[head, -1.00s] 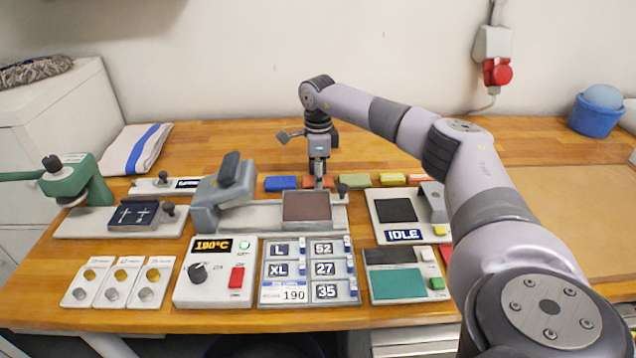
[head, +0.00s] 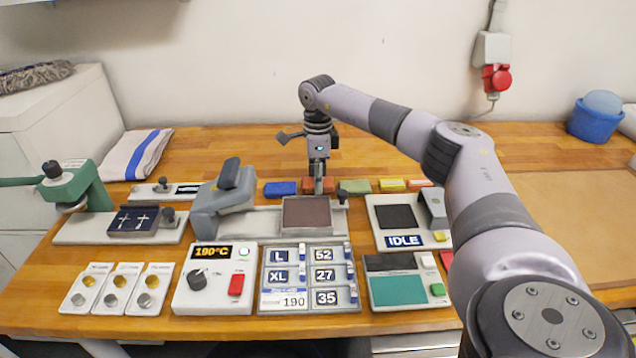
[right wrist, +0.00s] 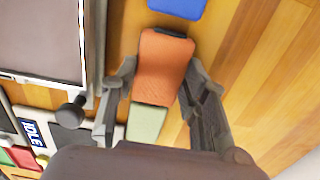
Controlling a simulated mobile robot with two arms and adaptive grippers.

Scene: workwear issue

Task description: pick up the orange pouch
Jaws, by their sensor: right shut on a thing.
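The orange pouch (right wrist: 163,68) lies between the two fingers of my right gripper (right wrist: 158,92) in the right wrist view. The gripper is shut on it. In the head view, the right gripper (head: 319,188) points down at the pouch (head: 308,186) in the row behind the stations, and its fingers hide the pouch's middle. I see no clear gap between pouch and tabletop. My left gripper is in neither view.
A blue pouch (head: 281,188) lies left of the orange one and a green pouch (head: 357,186) right of it. Yellow pouches (head: 392,185) lie farther right. The heat press (head: 225,200) with its dark plate (head: 306,213) stands in front. The wooden tabletop (head: 240,150) behind is clear.

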